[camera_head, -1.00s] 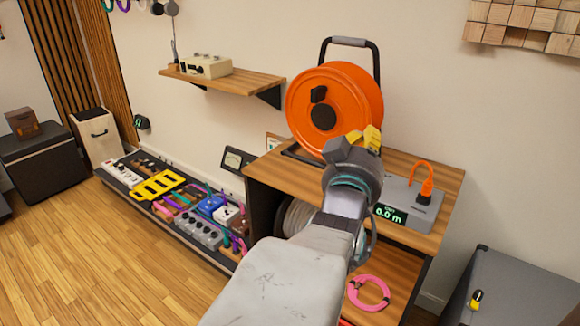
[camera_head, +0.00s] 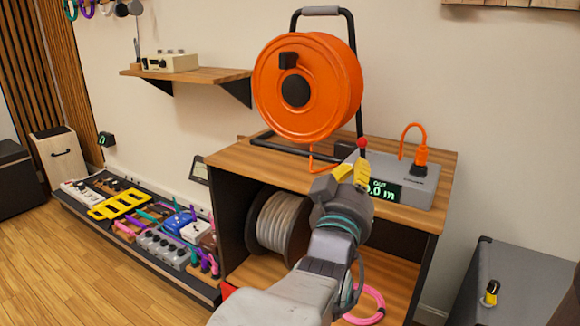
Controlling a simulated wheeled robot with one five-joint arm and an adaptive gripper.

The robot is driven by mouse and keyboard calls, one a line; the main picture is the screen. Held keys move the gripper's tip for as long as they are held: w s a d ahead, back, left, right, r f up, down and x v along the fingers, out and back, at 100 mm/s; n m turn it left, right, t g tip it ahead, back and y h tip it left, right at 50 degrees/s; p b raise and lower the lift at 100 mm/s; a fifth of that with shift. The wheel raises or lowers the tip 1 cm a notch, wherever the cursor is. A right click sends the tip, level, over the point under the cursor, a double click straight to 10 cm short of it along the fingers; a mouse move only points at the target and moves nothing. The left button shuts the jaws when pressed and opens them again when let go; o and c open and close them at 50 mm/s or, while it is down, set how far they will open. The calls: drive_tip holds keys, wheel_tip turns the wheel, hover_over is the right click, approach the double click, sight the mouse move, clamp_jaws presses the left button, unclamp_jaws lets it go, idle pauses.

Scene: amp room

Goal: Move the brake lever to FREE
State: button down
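An orange cable reel (camera_head: 340,75) stands in a black frame on the wooden cabinet top. A small red knob (camera_head: 361,143), probably the tip of the brake lever, shows at the reel's lower right, just above my gripper (camera_head: 352,171). The rest of that lever is hidden behind the gripper, so its position cannot be read. My gripper has yellow fingertips close together, pointing up and away, in front of the grey box. I see nothing held. I cannot tell whether the fingers are apart or touching the lever.
A grey box (camera_head: 425,185) with a green "OUT" metre display and an orange cable plug stands right of the gripper. Below, the cabinet shelf holds a grey cable drum (camera_head: 278,222) and a pink cable coil (camera_head: 372,305). A pedalboard (camera_head: 140,235) lies left.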

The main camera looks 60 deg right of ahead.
drive_tip(key=shift+d+f+b, duration=0.15)
drive_tip(key=shift+f+b, duration=0.6)
drive_tip(key=shift+f, duration=0.25)
drive_tip(key=shift+d+f+b, duration=0.15)
drive_tip(key=shift+f+b, duration=0.55)
drive_tip(key=shift+f, duration=0.3)
drive_tip(key=shift+d+r, duration=0.1)
approach(367, 143)
drive_tip(key=x, duration=0.4)
drive_tip(key=shift+w+f, duration=0.1)
drive_tip(key=shift+f, duration=0.25)
drive_tip(key=shift+w+d+r+b, duration=0.1)
drive_tip(key=shift+d+r+b, duration=0.1)
drive_tip(key=shift+d+b, duration=0.5)
drive_tip(key=shift+x, duration=1.1)
drive_tip(key=shift+r, duration=0.15)
drive_tip(key=shift+r, duration=0.2)
